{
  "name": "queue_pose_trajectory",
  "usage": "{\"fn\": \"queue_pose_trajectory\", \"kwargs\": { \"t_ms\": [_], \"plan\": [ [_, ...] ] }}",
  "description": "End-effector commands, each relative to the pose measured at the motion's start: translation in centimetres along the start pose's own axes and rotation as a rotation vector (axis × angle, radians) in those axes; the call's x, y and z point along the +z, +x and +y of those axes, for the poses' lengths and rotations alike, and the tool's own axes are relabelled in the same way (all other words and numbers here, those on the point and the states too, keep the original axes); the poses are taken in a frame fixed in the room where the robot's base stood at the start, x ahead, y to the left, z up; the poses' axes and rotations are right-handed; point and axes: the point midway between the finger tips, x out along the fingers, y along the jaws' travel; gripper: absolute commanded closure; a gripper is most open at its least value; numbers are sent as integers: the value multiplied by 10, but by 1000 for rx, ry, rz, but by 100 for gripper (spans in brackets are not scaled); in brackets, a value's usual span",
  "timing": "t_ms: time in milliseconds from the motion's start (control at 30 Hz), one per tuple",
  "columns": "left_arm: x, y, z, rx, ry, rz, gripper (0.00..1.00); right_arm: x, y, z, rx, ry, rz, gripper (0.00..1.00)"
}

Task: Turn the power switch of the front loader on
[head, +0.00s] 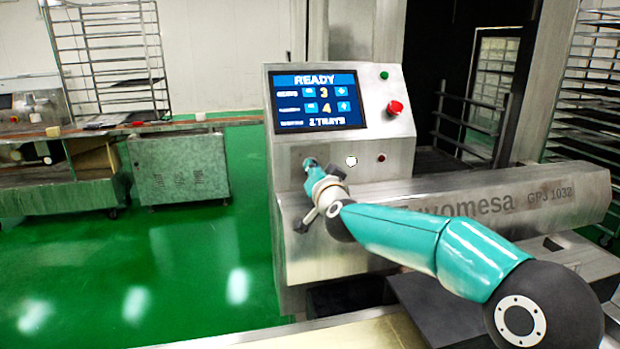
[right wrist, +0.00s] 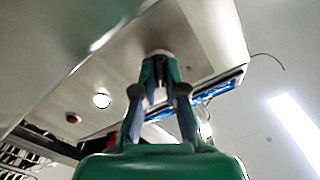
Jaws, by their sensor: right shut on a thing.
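The front loader is a steel machine whose control panel (head: 285,150) faces me, with a lit screen (head: 318,101) reading READY. My right gripper (head: 310,163) is at the panel's left side, below the screen. In the right wrist view its two fingers (right wrist: 159,68) are closed around a small round knob (right wrist: 158,53) on the panel face, which I take to be the power switch. The fingers hide most of it, so I cannot read its turn angle. In the head view the knob is hidden by the gripper. My left gripper is not in view.
Right of the gripper are a lit white lamp (head: 351,160) and a small dark red button (head: 381,157). Higher up are a red mushroom button (head: 396,108) and a green button (head: 384,75). A long steel housing (head: 480,200) extends right. Green floor (head: 190,270) is clear at left.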

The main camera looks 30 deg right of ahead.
Motion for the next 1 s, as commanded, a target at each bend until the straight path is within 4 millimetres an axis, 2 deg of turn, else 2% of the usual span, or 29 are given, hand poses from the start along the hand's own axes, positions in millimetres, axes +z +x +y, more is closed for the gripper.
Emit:
{"fn": "queue_pose_trajectory", "kwargs": {
  "t_ms": [33, 400, 933, 967, 1000],
  "plan": [
    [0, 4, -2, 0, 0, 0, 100, 6, 0, 0, -2, 35, -8, 100],
    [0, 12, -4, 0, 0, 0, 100, 5, 0, 0, 0, 205, -9, 100],
    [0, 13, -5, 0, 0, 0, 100, 4, 0, 0, 1, 233, -10, 100],
    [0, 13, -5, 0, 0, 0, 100, 4, 0, 0, 1, 233, -10, 86],
    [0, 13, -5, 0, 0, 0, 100, 4, 0, 0, 1, 233, -9, 80]
  ]
}}
